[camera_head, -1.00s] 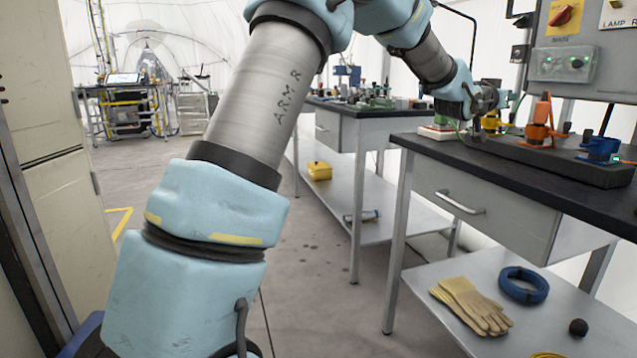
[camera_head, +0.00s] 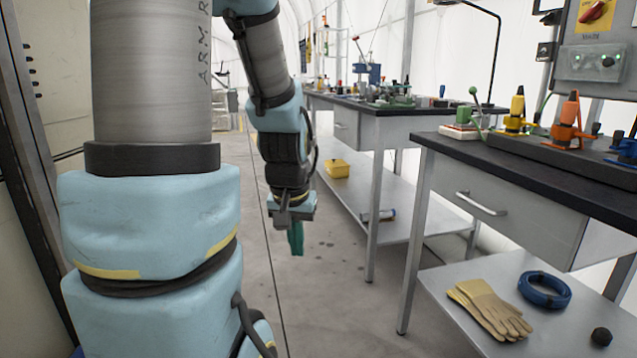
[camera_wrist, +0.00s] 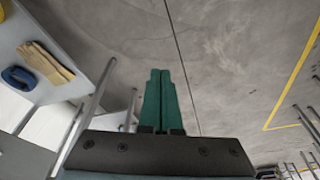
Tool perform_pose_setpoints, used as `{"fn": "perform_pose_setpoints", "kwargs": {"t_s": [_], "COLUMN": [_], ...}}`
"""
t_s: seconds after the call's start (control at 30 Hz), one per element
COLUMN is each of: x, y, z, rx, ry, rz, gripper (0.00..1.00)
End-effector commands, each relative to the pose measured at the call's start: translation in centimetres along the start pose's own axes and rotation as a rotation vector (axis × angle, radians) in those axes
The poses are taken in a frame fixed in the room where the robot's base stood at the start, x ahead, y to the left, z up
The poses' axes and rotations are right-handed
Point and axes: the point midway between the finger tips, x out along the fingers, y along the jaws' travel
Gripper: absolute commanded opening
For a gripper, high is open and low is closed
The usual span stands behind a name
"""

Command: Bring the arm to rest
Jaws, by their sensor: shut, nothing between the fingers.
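My arm stands on the left of the head view and bends over, with its forearm hanging down. My gripper (camera_head: 296,240) points down over the open floor, left of the workbench (camera_head: 520,165). Its green fingers (camera_wrist: 160,100) are together in the wrist view, with nothing between them. The gripper touches nothing that I can see.
The bench carries yellow, orange and blue clamp-like fixtures (camera_head: 567,125). Gloves (camera_head: 490,308), a blue coil (camera_head: 544,290) and a black ball (camera_head: 601,336) lie on its lower shelf. A yellow box (camera_head: 337,168) sits on a farther shelf. A cabinet edge (camera_head: 50,130) is close on the left.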

Motion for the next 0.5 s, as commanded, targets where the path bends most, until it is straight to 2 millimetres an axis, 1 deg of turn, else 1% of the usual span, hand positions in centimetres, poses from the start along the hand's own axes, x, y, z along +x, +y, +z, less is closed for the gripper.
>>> {"fn": "perform_pose_setpoints", "kwargs": {"t_s": [0.03, 0.07, 0.1, 0.13, 0.17, 0.2, 0.37, 0.47, 0.5], "x": [-0.1, -0.1, -0.2, -0.5, -1.9, -2.8, -5.9, -8.4, -9.5], "y": [-0.8, -1.2, -1.6, -1.9, -1.7, -1.7, -1.6, -1.7, -1.7], "z": [2.0, 3.2, 4.8, 5.7, 4.8, 4.5, 3.6, 2.9, 2.6], "rx": [-0.03, -0.048, -0.073, -0.086, -0.078, -0.075, -0.074, -0.073, -0.073], "ry": [-0.041, -0.067, -0.101, -0.122, -0.113, -0.111, -0.11, -0.109, -0.109], "rz": [-0.004, -0.005, -0.005, -0.005, -0.005, -0.005, -0.005, -0.005, -0.005], "gripper": [0.0, 0.0, 0.0, 0.0, 0.0, 0.0, 0.0, 0.0, 0.0]}}
